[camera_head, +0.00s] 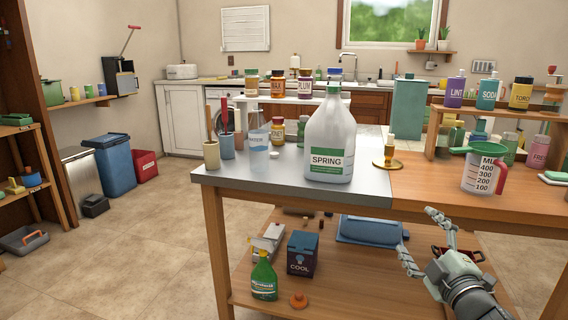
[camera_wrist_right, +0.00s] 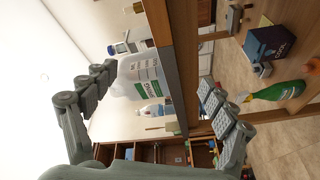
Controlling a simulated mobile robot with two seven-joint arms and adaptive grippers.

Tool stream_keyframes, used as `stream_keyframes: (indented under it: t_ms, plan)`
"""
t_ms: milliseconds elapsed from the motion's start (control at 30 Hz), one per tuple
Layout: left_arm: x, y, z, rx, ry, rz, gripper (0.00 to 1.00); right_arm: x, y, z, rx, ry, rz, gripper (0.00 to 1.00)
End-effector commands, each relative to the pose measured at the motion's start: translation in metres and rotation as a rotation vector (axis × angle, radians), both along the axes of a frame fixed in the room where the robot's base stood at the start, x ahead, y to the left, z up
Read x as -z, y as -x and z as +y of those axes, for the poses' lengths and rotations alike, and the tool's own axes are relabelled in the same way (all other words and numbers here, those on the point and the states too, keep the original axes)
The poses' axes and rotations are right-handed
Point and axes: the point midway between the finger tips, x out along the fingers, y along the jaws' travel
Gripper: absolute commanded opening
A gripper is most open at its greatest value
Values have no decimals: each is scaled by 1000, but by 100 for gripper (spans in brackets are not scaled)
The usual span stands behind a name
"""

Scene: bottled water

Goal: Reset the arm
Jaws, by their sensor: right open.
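My right gripper (camera_head: 421,238) is open and empty in front of the table's front edge, at the lower right of the head view. Its two spread fingers also show in the right wrist view (camera_wrist_right: 158,82). A large translucent jug with a green SPRING label (camera_head: 333,140) stands upright on the grey part of the tabletop. It appears turned sideways beyond the fingers in the wrist view (camera_wrist_right: 142,82), apart from them. A small clear water bottle (camera_head: 258,150) stands left of the jug. My left gripper is not in view.
The wooden table (camera_head: 440,190) holds a measuring jug (camera_head: 484,172) and a brass stand (camera_head: 388,155). The lower shelf (camera_head: 340,285) carries a green spray bottle (camera_head: 264,278) and a dark COOL box (camera_head: 302,254). Floor at the left (camera_head: 130,240) is clear.

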Motion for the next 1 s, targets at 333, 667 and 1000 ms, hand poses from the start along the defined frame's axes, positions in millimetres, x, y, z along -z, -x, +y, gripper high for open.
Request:
stream_keyframes:
  t_ms: [333,667,1000]
  plan:
    - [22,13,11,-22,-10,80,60,231,134,-16,403,-473,669,85]
    - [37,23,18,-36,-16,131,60,337,296,14,711,-709,1130,85]
    - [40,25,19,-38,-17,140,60,348,326,21,768,-739,1208,85]
